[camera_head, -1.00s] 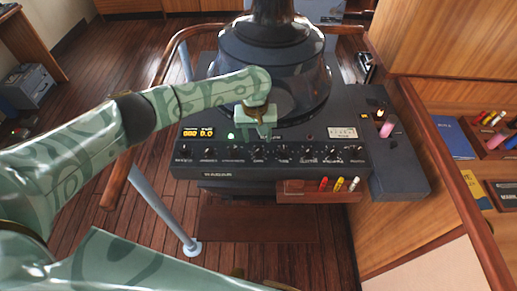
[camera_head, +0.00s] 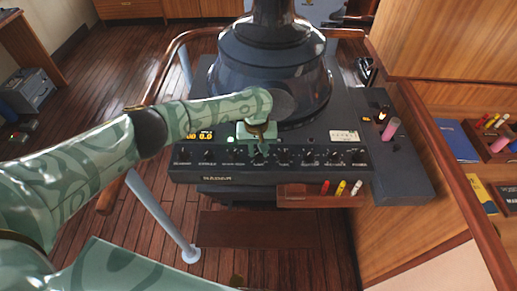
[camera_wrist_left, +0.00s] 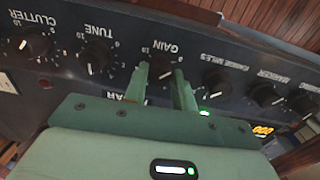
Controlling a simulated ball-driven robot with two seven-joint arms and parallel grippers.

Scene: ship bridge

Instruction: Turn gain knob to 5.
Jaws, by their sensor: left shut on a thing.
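The radar console's front panel (camera_head: 300,172) carries a row of small black knobs. In the left wrist view the panel appears upside down, and the gain knob (camera_wrist_left: 161,70) sits under the printed word GAIN. My left gripper (camera_head: 259,150) reaches the panel from above. Its two green fingers (camera_wrist_left: 161,80) are shut on the gain knob, one on each side. The fingers hide part of the knob, and I cannot read its pointer setting. My right gripper is not in view.
A pen tray (camera_head: 305,198) sticks out below the panel. A wooden handrail (camera_head: 150,90) borders the console's left side.

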